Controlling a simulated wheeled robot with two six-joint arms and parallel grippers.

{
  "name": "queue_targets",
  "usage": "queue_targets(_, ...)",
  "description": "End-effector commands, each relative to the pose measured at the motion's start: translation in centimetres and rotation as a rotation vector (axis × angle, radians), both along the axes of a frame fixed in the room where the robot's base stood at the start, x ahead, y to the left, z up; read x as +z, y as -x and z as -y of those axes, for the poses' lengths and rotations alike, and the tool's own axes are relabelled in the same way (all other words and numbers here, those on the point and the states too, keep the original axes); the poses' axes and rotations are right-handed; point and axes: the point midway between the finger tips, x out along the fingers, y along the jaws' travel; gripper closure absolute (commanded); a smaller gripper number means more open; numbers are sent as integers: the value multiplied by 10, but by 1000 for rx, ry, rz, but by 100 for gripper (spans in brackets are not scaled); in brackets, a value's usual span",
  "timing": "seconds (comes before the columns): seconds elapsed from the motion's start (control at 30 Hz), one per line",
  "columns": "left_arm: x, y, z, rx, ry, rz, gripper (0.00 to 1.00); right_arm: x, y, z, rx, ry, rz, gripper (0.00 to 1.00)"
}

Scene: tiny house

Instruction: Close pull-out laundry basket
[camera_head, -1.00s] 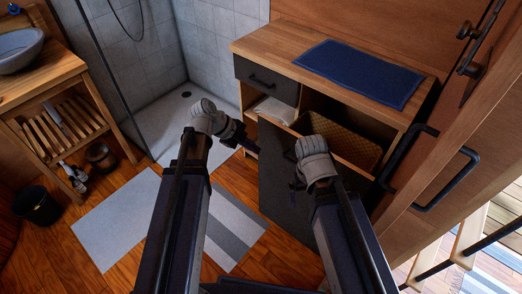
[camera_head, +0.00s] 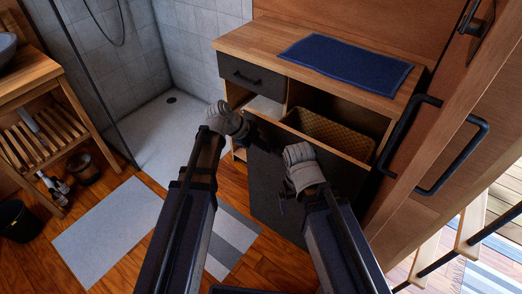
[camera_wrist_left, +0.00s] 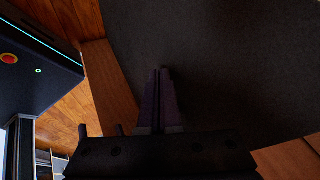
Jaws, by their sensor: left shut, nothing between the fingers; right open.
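The pull-out laundry basket stands open from the wooden cabinet, with its dark front panel (camera_head: 272,190) ahead of the cabinet face. The woven basket (camera_head: 325,128) shows behind the panel's top edge. My left gripper (camera_head: 248,132) is shut and empty at the panel's upper left part. In the left wrist view its closed fingers (camera_wrist_left: 160,72) point at the dark panel (camera_wrist_left: 230,60), very near it; contact is unclear. My right gripper (camera_head: 284,198) is in front of the panel's middle, low beside its wrist. Its fingers are small and dark against the panel.
A small dark drawer (camera_head: 254,76) is above an open shelf left of the basket. A blue mat (camera_head: 345,65) lies on the cabinet top. A wooden door with a black handle (camera_head: 450,160) stands close on the right. Floor mats (camera_head: 110,232) lie to the left.

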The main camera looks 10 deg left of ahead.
Motion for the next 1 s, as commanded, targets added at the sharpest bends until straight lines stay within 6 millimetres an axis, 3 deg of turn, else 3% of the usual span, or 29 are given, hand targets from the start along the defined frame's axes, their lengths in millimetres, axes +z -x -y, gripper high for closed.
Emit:
queue_targets(0.47,0,-10,5,0,0,-1,100,0,0,0,0,0,0,0)
queue_targets(0.67,0,-44,23,-3,0,1,100,0,0,0,0,0,0,0)
queue_targets(1.0,0,-127,71,-1,0,2,100,0,0,0,0,0,0,0)
